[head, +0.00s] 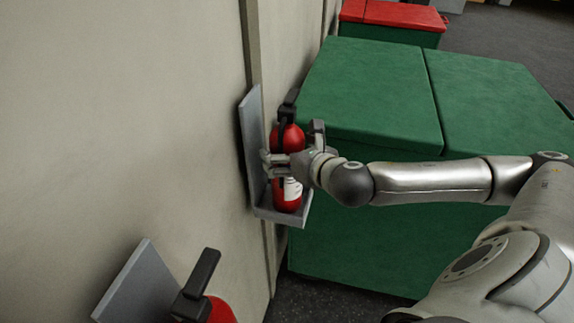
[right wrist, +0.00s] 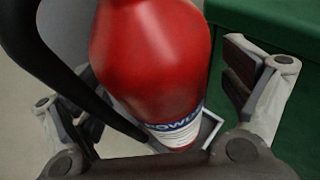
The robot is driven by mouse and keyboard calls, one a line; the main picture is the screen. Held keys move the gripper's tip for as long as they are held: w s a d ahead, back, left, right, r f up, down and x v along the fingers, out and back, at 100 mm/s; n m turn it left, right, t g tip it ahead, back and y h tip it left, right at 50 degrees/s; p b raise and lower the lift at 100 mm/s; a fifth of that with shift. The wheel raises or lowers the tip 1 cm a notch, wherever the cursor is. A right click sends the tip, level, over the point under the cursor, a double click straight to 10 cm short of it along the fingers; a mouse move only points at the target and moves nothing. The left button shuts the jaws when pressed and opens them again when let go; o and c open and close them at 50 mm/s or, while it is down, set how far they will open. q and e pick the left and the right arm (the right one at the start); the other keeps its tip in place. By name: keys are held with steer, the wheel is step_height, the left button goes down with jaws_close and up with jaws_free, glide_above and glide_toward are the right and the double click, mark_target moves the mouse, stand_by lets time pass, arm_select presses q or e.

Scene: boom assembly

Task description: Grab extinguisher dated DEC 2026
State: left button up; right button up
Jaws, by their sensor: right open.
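A red fire extinguisher (head: 289,141) with a black handle and a white label stands upright in a grey wall bracket (head: 250,130). No date can be read on its label. My right gripper (head: 276,168) is at its body, with the fingers open. In the right wrist view the red extinguisher (right wrist: 150,60) fills the middle, between the two spread fingers of my right gripper (right wrist: 160,105). A gap shows beside the right finger. A second red extinguisher (head: 220,312) with a black handle is partly in view at the lower left. My left gripper is not in view.
The beige wall (head: 120,110) runs along the left. A second grey bracket (head: 140,285) is behind the nearer extinguisher. A large green box (head: 370,90) stands right behind my right arm, and a red-lidded green box (head: 390,15) is farther back. Dark floor shows at the bottom.

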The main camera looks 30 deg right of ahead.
steer(key=shift+w+f, duration=0.25)
steer(key=shift+w, duration=0.3)
steer(key=shift+s, duration=0.1)
steer(key=shift+c, duration=0.4)
steer(key=c, duration=1.9)
steer(key=shift+r, duration=0.35)
jaws_close()
steer(key=shift+w+d+f, duration=0.1)
steer(key=shift+w, duration=0.1)
